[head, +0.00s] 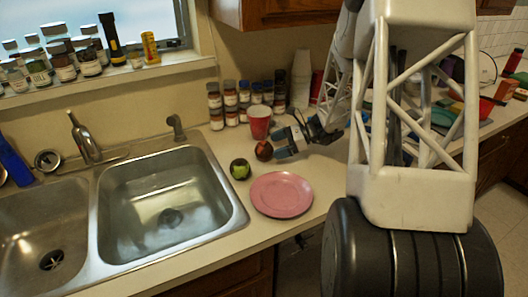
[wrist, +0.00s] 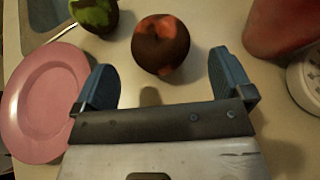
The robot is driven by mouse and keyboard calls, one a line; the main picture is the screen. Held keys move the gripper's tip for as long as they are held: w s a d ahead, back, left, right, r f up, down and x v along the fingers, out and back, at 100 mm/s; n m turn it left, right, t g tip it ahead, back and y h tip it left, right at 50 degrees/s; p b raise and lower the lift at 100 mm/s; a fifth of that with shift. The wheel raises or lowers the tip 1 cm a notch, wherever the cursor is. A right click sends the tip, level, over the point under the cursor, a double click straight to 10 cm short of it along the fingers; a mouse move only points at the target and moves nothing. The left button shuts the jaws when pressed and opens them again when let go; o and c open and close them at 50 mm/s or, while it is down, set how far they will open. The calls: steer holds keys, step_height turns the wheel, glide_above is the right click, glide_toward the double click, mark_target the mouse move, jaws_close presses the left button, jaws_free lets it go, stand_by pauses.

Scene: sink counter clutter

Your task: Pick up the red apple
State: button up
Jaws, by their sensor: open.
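The red apple (head: 264,150) is dark red and brown and stands on the counter between the red cup and the pink plate. In the wrist view the apple (wrist: 161,45) lies just beyond my fingertips, near the middle between them. My gripper (head: 283,144) comes from the right, close beside the apple. In the wrist view my gripper (wrist: 162,72) has its two blue fingers wide apart with nothing between them. I cannot tell whether a finger touches the apple.
A green apple-like fruit (head: 240,169) stands left of the apple. A pink plate (head: 281,194) lies in front. A red cup (head: 259,123) stands just behind, with stacked spice jars (head: 230,98) at the wall. The sink (head: 165,205) opens to the left.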

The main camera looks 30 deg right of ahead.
mark_target(264, 149)
steer(key=shift+w+a+f, duration=0.1)
steer(key=shift+a, duration=0.1)
steer(key=shift+x, duration=2.45)
steer(key=c, duration=1.1)
steer(key=shift+o, duration=0.2)
